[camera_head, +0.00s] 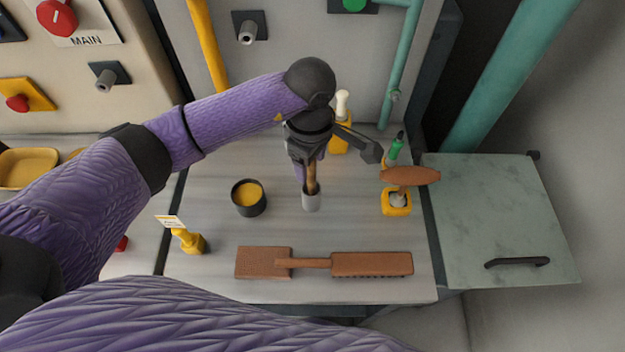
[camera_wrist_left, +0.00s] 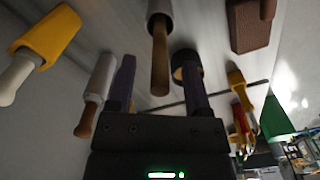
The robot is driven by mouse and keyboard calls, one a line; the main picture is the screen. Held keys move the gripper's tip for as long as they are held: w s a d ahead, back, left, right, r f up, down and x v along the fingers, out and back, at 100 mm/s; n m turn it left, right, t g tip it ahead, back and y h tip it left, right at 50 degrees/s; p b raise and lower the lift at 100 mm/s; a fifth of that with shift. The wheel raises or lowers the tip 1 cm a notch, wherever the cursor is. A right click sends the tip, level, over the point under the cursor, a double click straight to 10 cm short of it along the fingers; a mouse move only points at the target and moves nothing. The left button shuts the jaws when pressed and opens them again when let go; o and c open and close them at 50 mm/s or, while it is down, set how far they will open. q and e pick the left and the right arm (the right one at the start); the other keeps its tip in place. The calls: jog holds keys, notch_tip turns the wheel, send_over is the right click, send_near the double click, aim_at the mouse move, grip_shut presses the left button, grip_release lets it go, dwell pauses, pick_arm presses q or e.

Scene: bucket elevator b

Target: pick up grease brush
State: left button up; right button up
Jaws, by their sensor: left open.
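A brush with a wooden handle (camera_head: 311,174), which I take for the grease brush, stands upright in a grey cup (camera_head: 311,202) on the bench. Its lower end is hidden in the cup. My left gripper (camera_head: 308,168) is above the cup, pointing down. In the left wrist view the wooden handle (camera_wrist_left: 160,65) shows between the two purple fingers (camera_wrist_left: 157,80), which are apart. I cannot tell whether a finger touches it. A dark pot with yellow content (camera_head: 249,197) stands left of the cup. My right gripper is out of view.
A large brown brush (camera_head: 370,264) lies along the bench's front. A yellow bottle with a white top (camera_head: 341,135) stands behind the gripper. A yellow holder (camera_head: 397,207) with a brown-topped tool is at right. A small yellow object with a tag (camera_head: 189,241) is at front left.

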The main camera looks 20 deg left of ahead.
pick_arm(q)
jog(key=shift+f, duration=0.85)
jog(key=shift+c, duration=0.2)
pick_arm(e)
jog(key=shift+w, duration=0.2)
pick_arm(q)
grip_shut()
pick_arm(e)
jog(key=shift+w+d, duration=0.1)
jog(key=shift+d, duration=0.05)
pick_arm(q)
jog(key=shift+r, duration=0.1)
